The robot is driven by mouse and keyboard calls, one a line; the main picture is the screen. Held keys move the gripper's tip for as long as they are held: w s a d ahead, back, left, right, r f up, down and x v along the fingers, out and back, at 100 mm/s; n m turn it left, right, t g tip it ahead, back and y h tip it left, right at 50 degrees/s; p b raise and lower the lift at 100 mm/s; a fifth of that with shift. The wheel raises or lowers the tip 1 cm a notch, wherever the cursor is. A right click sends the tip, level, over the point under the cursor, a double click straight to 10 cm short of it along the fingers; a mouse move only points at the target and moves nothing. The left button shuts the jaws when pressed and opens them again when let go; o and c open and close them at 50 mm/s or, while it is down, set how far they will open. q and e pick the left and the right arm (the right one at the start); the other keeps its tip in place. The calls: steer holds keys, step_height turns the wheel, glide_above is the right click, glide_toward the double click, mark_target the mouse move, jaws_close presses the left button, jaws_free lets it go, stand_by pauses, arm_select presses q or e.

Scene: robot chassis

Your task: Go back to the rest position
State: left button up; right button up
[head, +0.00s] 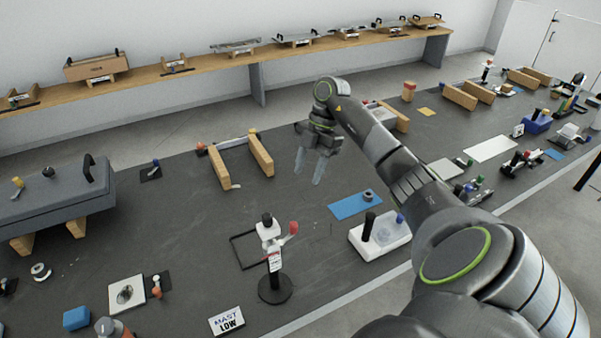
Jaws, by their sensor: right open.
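My right gripper (310,172) is raised over the dark work table (190,265), in the middle of the head view. Its two pale fingers point down and stand apart, with nothing between them. My right arm comes in from the lower right and bends down at the wrist. The fingers hang between a wooden U-shaped frame (228,165) on the left and a blue mat (355,204) on the lower right. My left gripper is not in the head view.
A grey case (50,200) lies at left. A wooden shelf (210,60) runs along the wall.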

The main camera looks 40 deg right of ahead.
steer(key=shift+d+r, duration=0.2)
stand_by(0.5)
